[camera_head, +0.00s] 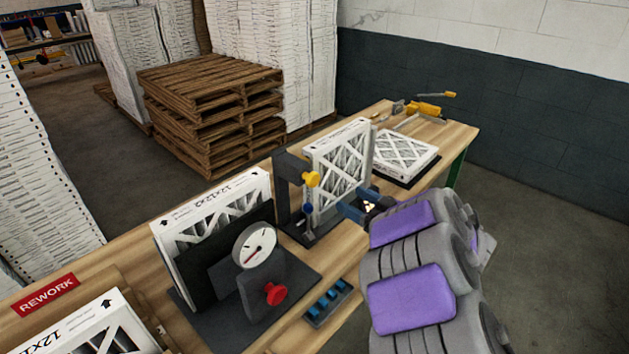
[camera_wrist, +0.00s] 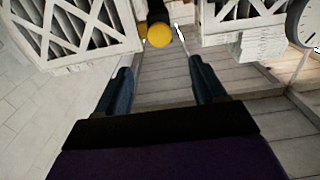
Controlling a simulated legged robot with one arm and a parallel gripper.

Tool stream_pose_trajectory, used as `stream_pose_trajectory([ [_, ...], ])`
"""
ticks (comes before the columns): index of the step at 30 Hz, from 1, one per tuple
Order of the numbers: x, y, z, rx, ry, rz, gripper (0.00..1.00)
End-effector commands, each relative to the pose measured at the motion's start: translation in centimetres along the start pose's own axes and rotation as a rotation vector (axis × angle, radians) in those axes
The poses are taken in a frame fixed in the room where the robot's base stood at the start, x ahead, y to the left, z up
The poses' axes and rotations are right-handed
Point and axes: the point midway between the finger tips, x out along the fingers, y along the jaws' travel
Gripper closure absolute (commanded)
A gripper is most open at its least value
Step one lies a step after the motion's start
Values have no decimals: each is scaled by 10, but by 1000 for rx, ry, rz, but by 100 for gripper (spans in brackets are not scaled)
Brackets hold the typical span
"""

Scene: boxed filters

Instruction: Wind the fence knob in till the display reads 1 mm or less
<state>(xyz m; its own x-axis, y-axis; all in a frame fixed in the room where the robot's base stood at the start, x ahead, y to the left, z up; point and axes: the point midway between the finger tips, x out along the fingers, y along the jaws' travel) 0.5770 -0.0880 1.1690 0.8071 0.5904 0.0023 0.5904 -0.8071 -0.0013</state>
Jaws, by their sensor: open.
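My gripper (camera_head: 354,200) is open and empty, beside the upright boxed filter (camera_head: 337,165) in the dark stand (camera_head: 290,185). The stand carries a yellow knob (camera_head: 311,178) and a small blue part (camera_head: 307,209). In the wrist view, the yellow knob (camera_wrist: 159,36) lies beyond and between my open fingertips (camera_wrist: 158,68), apart from them. A round dial (camera_head: 258,246) with a red needle stands on a nearer black fixture, above a red knob (camera_head: 276,292); its reading is too small to tell. No digital display can be made out. Which knob is the fence knob is not clear.
A filter (camera_head: 214,222) stands in the black fixture. Another filter lies flat (camera_head: 404,152) farther along the bench (camera_head: 455,132), near yellow tools (camera_head: 424,108). A small tray with blue parts (camera_head: 328,303) sits at the front edge. Pallets (camera_head: 205,95) stand behind.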

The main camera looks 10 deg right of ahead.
Motion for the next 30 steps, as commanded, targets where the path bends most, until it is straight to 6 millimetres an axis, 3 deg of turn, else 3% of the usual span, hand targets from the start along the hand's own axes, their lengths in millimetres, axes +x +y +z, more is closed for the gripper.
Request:
stream_pose_trajectory([
  [9, 65, -1, 2, -3, 0, -4, 30],
  [18, 118, 0, 3, 0, 1, -2, 30],
  [24, 137, 0, 2, -2, -1, 0, 30],
  [30, 142, 0, 0, -2, -1, 1, 30],
])
